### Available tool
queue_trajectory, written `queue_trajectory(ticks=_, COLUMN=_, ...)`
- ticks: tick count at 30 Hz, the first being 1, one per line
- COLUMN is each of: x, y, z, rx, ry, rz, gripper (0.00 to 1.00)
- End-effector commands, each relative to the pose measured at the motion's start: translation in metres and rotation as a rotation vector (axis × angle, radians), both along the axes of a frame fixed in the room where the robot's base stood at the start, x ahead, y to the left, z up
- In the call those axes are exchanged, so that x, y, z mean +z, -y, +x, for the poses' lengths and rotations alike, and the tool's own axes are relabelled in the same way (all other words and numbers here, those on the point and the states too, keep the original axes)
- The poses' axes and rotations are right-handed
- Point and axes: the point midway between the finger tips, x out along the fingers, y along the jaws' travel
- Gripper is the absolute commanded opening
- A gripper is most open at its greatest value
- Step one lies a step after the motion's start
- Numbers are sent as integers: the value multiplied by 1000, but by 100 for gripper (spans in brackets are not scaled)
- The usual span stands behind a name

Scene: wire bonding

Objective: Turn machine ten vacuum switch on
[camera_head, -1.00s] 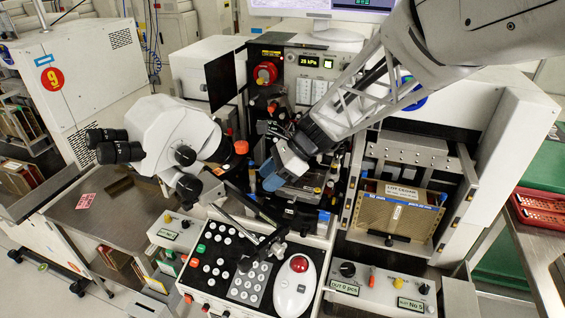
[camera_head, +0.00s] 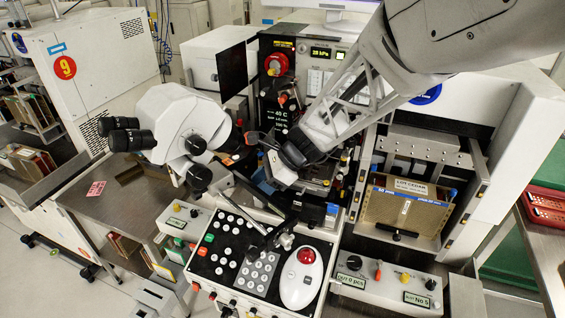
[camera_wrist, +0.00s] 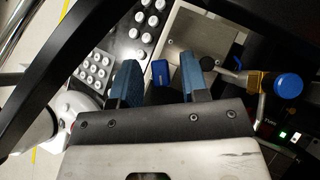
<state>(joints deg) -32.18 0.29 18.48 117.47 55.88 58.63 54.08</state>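The machine front carries a dark panel with a lit pressure display in kPa (camera_head: 320,52) and a red round knob (camera_head: 276,65). I cannot tell which control is the vacuum switch. My gripper (camera_head: 272,176) is low in front of the machine, right of the microscope. In the wrist view, its two blue fingertips (camera_wrist: 158,80) stand apart, so it is open. A small blue block (camera_wrist: 160,73) shows in the gap, apparently beyond the fingers and not gripped. A lit green indicator (camera_wrist: 283,135) with small switches is at the right of the wrist view, its label unreadable.
The microscope (camera_head: 175,130) stands close left of my gripper. Below lies a keypad console (camera_head: 240,290) with a white trackball unit (camera_head: 303,278). A blue round knob (camera_wrist: 288,86) on a brass fitting is right of my fingers. A lot magazine (camera_head: 383,210) stands at right.

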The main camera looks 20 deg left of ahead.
Motion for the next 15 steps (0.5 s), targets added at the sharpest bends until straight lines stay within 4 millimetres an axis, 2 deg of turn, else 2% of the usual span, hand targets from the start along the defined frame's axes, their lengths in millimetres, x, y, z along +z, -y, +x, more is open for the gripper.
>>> queue_trajectory(ticks=1, x=0, y=0, z=0, rx=0, ry=0, rz=0, gripper=33)
queue_trajectory(ticks=6, x=0, y=0, z=0, rx=0, ry=0, rz=0, gripper=7)
queue_trajectory(ticks=8, x=0, y=0, z=0, rx=0, ry=0, rz=0, gripper=0)
queue_trajectory(ticks=15, x=0, y=-1, z=0, rx=43, ry=0, rz=1, gripper=0)
